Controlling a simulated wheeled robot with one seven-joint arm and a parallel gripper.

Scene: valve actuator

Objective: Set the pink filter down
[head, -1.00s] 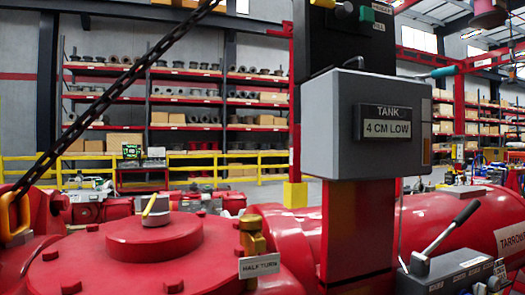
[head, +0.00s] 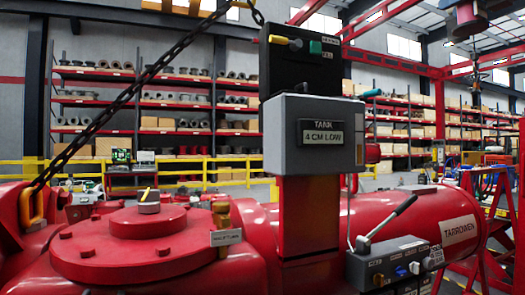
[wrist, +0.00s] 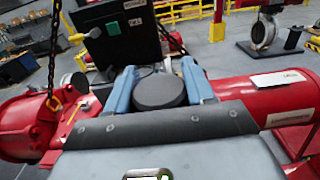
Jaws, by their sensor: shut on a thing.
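My gripper (wrist: 160,84) shows in the wrist view, with its blue fingers shut on a dark grey round thing (wrist: 160,92). I see its flat disc-like top between the fingers. My gripper is out of the head view. A reddish-pink spool-shaped thing (head: 466,24) hangs at the top right of the head view; I cannot tell what it is.
A red flanged vessel (head: 130,240) is at left, with a chain (head: 130,95) above. A lever box (head: 390,265) and red tank (head: 410,215) are at right. Yellow railings (head: 205,172) stand behind.

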